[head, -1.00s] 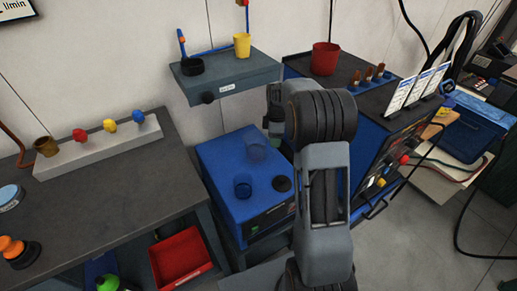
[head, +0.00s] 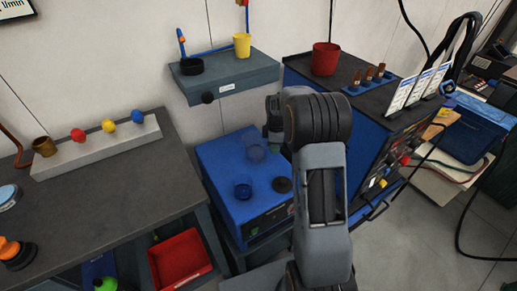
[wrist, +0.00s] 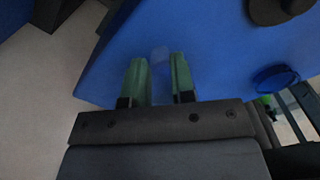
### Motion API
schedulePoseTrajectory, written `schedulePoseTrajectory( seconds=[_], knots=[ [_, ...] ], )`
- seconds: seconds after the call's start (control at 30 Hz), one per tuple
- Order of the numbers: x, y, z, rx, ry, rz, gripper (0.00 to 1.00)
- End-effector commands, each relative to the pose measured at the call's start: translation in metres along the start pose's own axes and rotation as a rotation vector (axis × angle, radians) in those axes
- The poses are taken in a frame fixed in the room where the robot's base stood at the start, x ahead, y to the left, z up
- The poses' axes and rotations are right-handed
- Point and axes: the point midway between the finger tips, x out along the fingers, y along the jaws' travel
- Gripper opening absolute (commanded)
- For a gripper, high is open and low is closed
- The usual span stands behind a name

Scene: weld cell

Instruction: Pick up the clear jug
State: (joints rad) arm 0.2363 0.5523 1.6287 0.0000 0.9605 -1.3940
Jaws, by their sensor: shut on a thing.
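The clear jug (head: 255,151) shows as a faint see-through vessel over the back part of the blue box's top (head: 215,162). In the wrist view the jug (wrist: 160,58) is a pale shape between the green fingers. My gripper (wrist: 159,75) is shut on it. In the head view my gripper (head: 268,137) is beside the jug, partly hidden by my arm. I cannot tell whether the jug is touching the box.
A black round piece (head: 282,184) lies on the box. A grey wall shelf (head: 228,78) with a yellow cup (head: 242,44) hangs behind. A dark workbench (head: 95,185) is at left. A blue cabinet (head: 372,137) with a red pot (head: 325,58) on top is at right.

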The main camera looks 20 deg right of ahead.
Motion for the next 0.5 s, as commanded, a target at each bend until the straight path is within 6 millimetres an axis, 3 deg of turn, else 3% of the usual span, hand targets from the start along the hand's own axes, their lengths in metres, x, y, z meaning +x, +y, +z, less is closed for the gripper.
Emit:
schedulePoseTrajectory(
  seconds=[0.1, 0.5],
  knots=[
    [-0.0001, 0.0001, 0.0, 0.0, 0.0, 0.0, 0.0],
    [-0.001, 0.0004, 0.0, 0.0, 0.0, 0.002, 0.0]
  ],
)
